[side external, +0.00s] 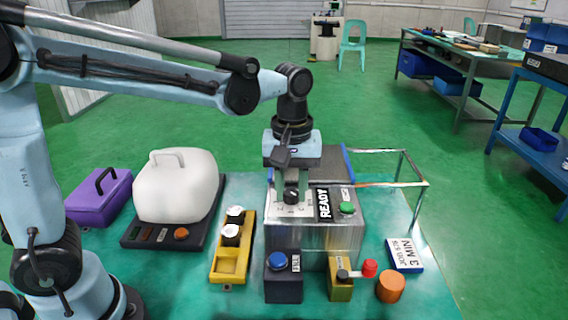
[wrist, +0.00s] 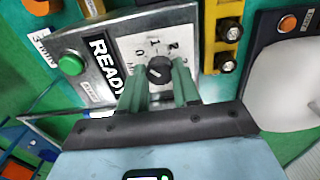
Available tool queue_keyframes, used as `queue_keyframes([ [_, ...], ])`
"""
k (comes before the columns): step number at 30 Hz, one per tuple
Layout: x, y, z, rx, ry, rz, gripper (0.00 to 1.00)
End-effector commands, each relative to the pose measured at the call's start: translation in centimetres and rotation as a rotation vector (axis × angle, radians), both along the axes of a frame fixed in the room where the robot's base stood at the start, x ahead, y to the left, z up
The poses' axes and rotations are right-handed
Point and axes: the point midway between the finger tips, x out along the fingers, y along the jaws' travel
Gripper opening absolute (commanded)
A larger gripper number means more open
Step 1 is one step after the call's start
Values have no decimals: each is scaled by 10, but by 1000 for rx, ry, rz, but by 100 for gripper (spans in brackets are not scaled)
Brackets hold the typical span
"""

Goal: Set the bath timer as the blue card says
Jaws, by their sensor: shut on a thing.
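The bath timer is a black knob (wrist: 159,70) on a white dial plate (wrist: 140,48) with printed digits, among them 0 and 1. The plate sits on top of a grey metal box (side external: 310,238). My gripper (side external: 291,192) points down at the knob, and in the wrist view its green fingers (wrist: 159,80) are closed on the knob's two sides. The knob carries a light mark, but which digit it points at is unclear. The blue card (side external: 405,254) lies flat at the right of the box and reads "3 MIN" under a smaller job line.
A READY sign (side external: 324,205) and a green button (side external: 347,208) are beside the dial. A blue button (side external: 278,260), a red-ended lever (side external: 369,268) and an orange cylinder (side external: 390,288) stand in front. A yellow rack (side external: 230,265) and white domed cover (side external: 176,188) are left; a metal rail (side external: 415,205) is right.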

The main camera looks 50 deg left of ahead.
Motion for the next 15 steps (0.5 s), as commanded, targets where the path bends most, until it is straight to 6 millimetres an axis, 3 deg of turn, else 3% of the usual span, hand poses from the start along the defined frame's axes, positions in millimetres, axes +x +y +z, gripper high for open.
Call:
queue_keyframes([
  [15, 0, 0, 0, -1, 1, -113, 1],
])
